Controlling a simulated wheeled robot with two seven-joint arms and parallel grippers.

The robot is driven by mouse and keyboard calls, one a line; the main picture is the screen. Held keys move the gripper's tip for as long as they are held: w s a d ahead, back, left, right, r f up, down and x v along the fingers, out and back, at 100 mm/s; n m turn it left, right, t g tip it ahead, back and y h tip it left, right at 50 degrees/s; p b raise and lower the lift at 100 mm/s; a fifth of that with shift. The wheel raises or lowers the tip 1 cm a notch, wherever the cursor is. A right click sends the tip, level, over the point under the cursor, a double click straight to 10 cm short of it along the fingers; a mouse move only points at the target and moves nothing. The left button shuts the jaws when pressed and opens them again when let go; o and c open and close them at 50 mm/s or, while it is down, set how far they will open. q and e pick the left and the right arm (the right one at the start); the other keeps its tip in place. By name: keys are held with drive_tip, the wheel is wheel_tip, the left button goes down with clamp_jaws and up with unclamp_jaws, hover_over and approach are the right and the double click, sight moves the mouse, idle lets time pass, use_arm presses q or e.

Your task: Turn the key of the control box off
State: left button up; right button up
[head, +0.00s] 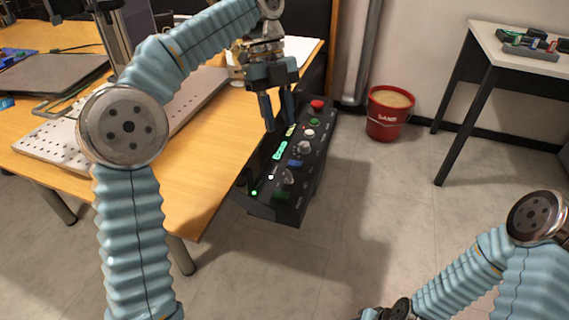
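The control box (268,209) is a dark panel beside the right edge of the wooden table. Its top carries a red button, a green button, several knobs, lit green displays and a glowing green light. A small silver part, possibly the key (288,176), stands near the box's front end; it is too small to be sure. My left gripper (279,126) hangs over the far part of the box with its fingers pointing down. The fingers are apart with nothing seen between them. My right arm is at the lower right; its gripper fingers are not visible.
The wooden table (205,180) with a perforated metal plate (50,148) lies left of the box. A red sand bucket (388,118) stands on the floor behind, right of the box. A side table (500,50) is at the upper right. The floor right of the box is clear.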

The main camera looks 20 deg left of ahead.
sight(288, 171)
use_arm(q)
drive_tip(key=b+x, duration=0.2)
drive_tip(key=x, duration=0.9)
drive_tip(key=shift+c, duration=0.2)
clamp_jaws()
